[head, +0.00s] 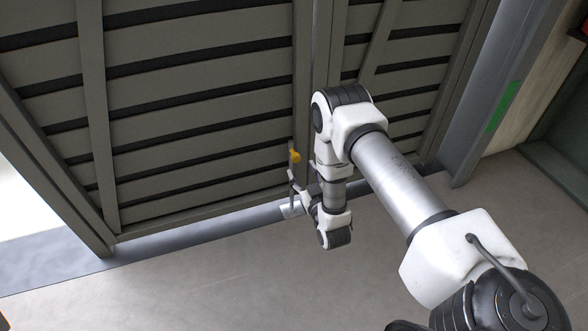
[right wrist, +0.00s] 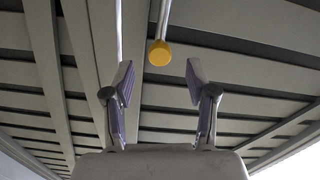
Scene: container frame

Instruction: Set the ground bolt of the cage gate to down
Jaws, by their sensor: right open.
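The slatted grey cage gate (head: 200,110) fills the upper part of the head view. The ground bolt shows as a yellow knob (head: 295,156) low on the gate, by the upright where two panels meet. In the right wrist view the yellow knob (right wrist: 159,53) sits at the end of a thin metal rod (right wrist: 163,18). My right gripper (right wrist: 160,78) is open and empty, its two fingers apart on either side of the knob's line, with the knob beyond the tips. In the head view my right gripper (head: 293,183) is just below the knob, partly hidden by its wrist. My left gripper is out of view.
A grey floor strip (head: 190,235) runs under the gate, with open concrete floor (head: 220,285) in front. A grey post (head: 500,90) with a green patch (head: 503,107) stands at the right. Another upright bar (right wrist: 118,30) shows left of the knob in the right wrist view.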

